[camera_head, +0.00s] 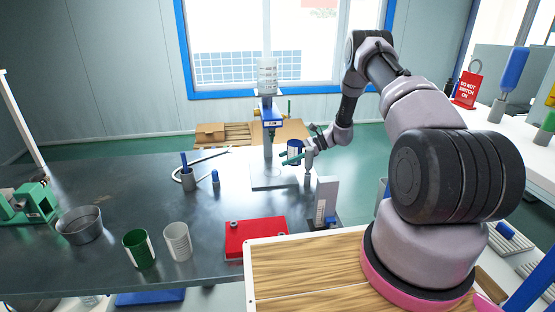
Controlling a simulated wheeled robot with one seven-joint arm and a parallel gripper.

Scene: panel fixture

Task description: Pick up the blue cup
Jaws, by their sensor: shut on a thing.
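The blue cup (295,150) is at the far side of the dark table, to the right of a metal stand. It looks dark blue with a pale patch on its side. My gripper (296,157) reaches it from the right and is shut on it. The cup appears roughly upright. Its lower part and its exact height over the stand's base plate are hard to tell at this size.
The stand (268,140) has a pale base plate (274,182) just below the cup. A grey upright block (326,198), a red box (256,238), a green cup (139,249), a white cup (177,241) and a metal bowl (80,224) stand nearer. The table's middle (130,195) is mostly clear.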

